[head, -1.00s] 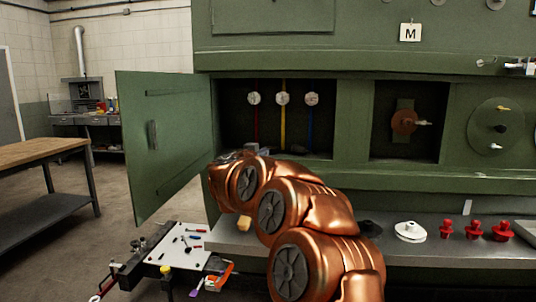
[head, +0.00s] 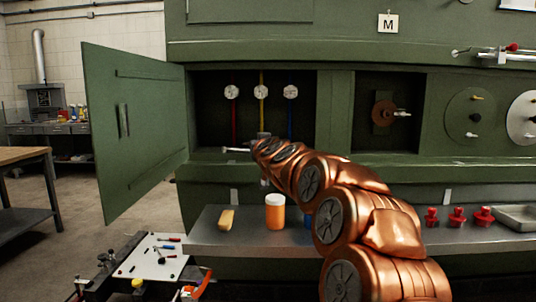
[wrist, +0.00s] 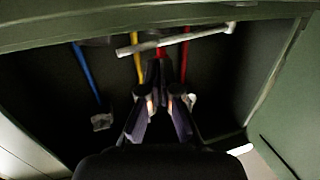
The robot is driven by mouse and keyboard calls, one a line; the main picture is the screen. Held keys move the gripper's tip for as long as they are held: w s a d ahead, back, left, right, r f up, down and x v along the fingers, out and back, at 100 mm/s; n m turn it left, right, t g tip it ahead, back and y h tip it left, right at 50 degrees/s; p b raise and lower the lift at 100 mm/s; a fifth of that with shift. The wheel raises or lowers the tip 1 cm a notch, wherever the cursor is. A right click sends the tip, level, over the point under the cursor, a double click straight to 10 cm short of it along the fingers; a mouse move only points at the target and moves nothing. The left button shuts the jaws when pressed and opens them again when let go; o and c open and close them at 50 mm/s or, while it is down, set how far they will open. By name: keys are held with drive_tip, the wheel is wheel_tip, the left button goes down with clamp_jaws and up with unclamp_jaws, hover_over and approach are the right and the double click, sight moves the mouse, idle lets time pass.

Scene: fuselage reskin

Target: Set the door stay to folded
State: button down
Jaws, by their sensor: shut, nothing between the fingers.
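A pale metal bar, which looks like the door stay (head: 237,149), sticks out leftward at the lower front edge of the open compartment. In the wrist view the bar (wrist: 205,33) lies slantwise across the compartment, near the green sill. My gripper (wrist: 162,72) is shut and empty, its fingertips just beside the bar; I cannot tell whether they touch it. In the head view my arm hides most of the gripper and the bar's right part. The green door (head: 140,130) stands wide open to the left, and the bar's visible end is apart from it.
Red, yellow and blue lines with round gauges (head: 261,92) run down inside the compartment. A white tool board (head: 157,257) stands at lower left.

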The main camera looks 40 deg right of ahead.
drive_tip(key=shift+w+d+f+n+t+y+b, duration=0.2)
drive_tip(key=shift+d+n+y+b, duration=0.15)
drive_tip(key=shift+b, duration=0.45)
drive_tip(key=shift+w+d+f+n+t+y+b, duration=0.1)
drive_tip(key=shift+w+d+n+y+b, duration=0.25)
drive_tip(key=shift+b, duration=0.4)
drive_tip(key=shift+w+d+r+n+y+b, duration=0.2)
drive_tip(key=shift+d+n+y+b, duration=0.3)
drive_tip(key=shift+y+b, duration=0.65)
drive_tip(key=shift+w+r+b, duration=0.1)
drive_tip(key=shift+b, duration=0.3)
drive_tip(key=shift+s, duration=0.4)
drive_tip(key=s+a+b, duration=0.1)
drive_tip(key=s+a, duration=0.1)
drive_tip(key=s, duration=1.1)
drive_tip(key=shift+a+r, duration=0.15)
drive_tip(key=shift+r, duration=0.15)
